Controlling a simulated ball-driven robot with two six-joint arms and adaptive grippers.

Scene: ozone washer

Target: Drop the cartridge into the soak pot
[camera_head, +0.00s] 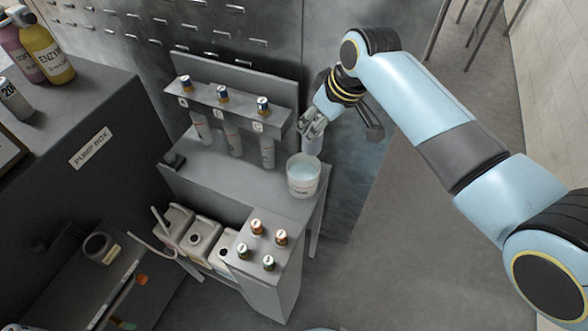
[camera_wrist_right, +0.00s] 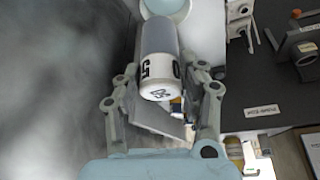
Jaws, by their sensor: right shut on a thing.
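My right gripper (camera_head: 313,126) is shut on a grey cartridge (camera_wrist_right: 158,62) with a white, dark-lettered end. The cartridge lies between the two fingers in the wrist view; in the head view only a pale part of it (camera_head: 312,144) shows below the fingers. The soak pot (camera_head: 303,176), a white open tub with pale blue liquid, stands on the grey bench's right end. The gripper and cartridge are just behind and above the pot in the head view. Part of the pot's round rim (camera_wrist_right: 168,6) shows beyond the cartridge in the wrist view. My left gripper is out of view.
A rack (camera_head: 228,103) with several capped cartridges stands left of the pot. A lower grey stand (camera_head: 270,285) with several small capped vials is in front. The pump box (camera_head: 95,150), with bottles on top, is at left. Open floor lies right.

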